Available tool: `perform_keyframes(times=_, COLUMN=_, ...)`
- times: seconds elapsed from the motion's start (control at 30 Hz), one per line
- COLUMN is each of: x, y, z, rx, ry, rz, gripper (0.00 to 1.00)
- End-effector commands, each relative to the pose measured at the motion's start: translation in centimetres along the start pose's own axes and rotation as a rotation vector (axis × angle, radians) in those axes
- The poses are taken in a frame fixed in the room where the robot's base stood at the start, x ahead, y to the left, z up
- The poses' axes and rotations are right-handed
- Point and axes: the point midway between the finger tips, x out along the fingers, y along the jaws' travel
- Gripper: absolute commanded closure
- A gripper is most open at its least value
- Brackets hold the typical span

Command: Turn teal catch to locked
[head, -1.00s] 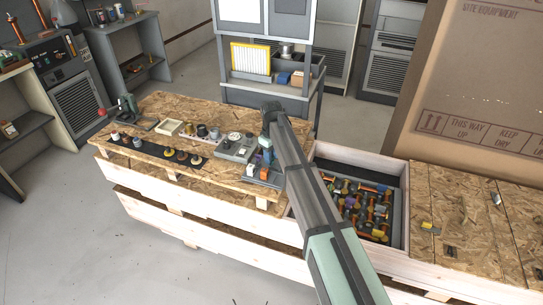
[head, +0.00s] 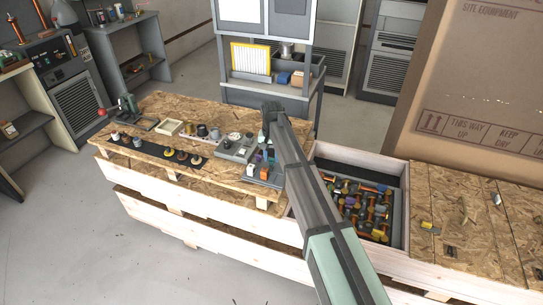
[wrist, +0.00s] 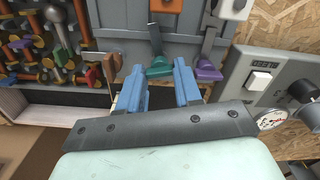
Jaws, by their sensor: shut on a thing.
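The teal catch (wrist: 159,67) sits on a grey panel (wrist: 184,48) in the wrist view, with a dark stem running up from it. My gripper (wrist: 160,77) has its two blue fingers on either side of the teal catch and is shut on it. A purple catch (wrist: 208,72) is just right of the fingers, and a brown catch (wrist: 111,66) is just left. In the head view my gripper (head: 267,137) is over the right end of the bench, its fingertips largely hidden by my arm.
A grey box with a white switch and dark knob (wrist: 302,92) stands close at right. An open crate of colourful parts (head: 404,215) adjoins the bench. Small parts line the wooden bench top (head: 160,104).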

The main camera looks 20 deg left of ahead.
Motion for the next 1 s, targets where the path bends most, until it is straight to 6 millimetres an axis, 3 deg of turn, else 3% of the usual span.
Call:
perform_keyframes(times=0.4, x=-0.05, y=-0.01, z=-0.09, rx=0.228, ry=0.002, rz=-0.001, gripper=0.96)
perform_keyframes(times=1.0, x=-0.05, y=0.0, z=-0.1, rx=0.279, ry=0.002, rz=-0.001, gripper=0.96)
